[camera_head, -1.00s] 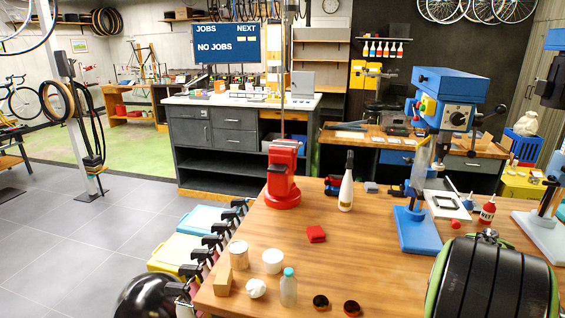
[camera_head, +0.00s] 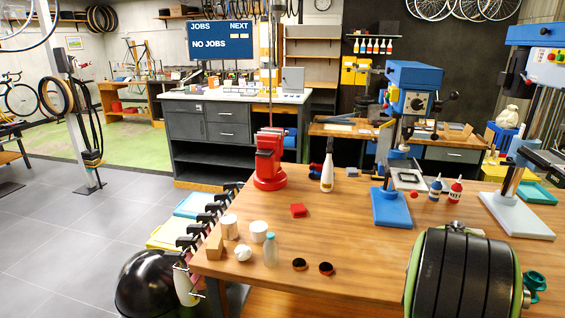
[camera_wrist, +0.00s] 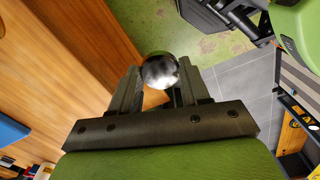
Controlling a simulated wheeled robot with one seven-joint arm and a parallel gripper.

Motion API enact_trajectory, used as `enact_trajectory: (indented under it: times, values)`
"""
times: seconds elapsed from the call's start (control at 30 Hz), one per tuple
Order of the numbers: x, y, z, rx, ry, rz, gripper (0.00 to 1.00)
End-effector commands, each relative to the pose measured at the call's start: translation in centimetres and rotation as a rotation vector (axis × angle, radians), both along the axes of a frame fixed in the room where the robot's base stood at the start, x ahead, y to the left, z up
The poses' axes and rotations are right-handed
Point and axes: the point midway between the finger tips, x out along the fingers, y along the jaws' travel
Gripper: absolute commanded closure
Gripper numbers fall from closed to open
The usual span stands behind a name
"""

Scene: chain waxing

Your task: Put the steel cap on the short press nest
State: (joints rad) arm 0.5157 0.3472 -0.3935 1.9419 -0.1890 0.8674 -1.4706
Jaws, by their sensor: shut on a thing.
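In the wrist view my gripper (camera_wrist: 157,88) is shut on a shiny round steel cap (camera_wrist: 160,71), held between the fingertips. In the head view the gripper and cap cannot be made out. A blue press (camera_head: 411,92) with a blue base (camera_head: 391,209) stands on the wooden bench. A taller press with a blue head (camera_head: 540,36) and pale base (camera_head: 516,216) stands to its right. A red press (camera_head: 269,160) stands at the bench's back left. I cannot tell which part is the short press nest.
The wooden bench (camera_head: 345,235) has clear room in its middle. Two small bottles (camera_head: 455,190) and a teal tray (camera_head: 537,192) are at the right.

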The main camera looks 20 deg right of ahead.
Motion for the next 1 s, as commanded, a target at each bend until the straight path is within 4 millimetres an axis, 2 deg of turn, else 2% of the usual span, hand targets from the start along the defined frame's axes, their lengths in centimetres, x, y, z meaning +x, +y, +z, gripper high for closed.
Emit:
enact_trajectory:
  times: [0.17, 0.37, 0.47, 0.63, 0.7, 0.8, 0.9, 1.0]
  values:
    - [3.1, 1.9, -1.5, -0.007, 0.003, -0.079, 0.87]
    - [7.6, 5.6, -4.1, -0.015, 0.004, -0.207, 0.87]
    - [10.4, 8.9, -5.9, -0.019, 0.002, -0.297, 0.87]
    - [14.9, 17.3, -10.3, -0.015, -0.003, -0.505, 0.87]
    - [15.9, 20.4, -11.9, -0.011, -0.006, -0.583, 0.87]
    - [16.6, 23.5, -13.4, -0.004, -0.008, -0.667, 0.87]
    - [16.8, 25.2, -14.1, 0.0, -0.008, -0.713, 0.87]
    - [16.9, 25.6, -14.3, 0.001, -0.009, -0.728, 0.87]
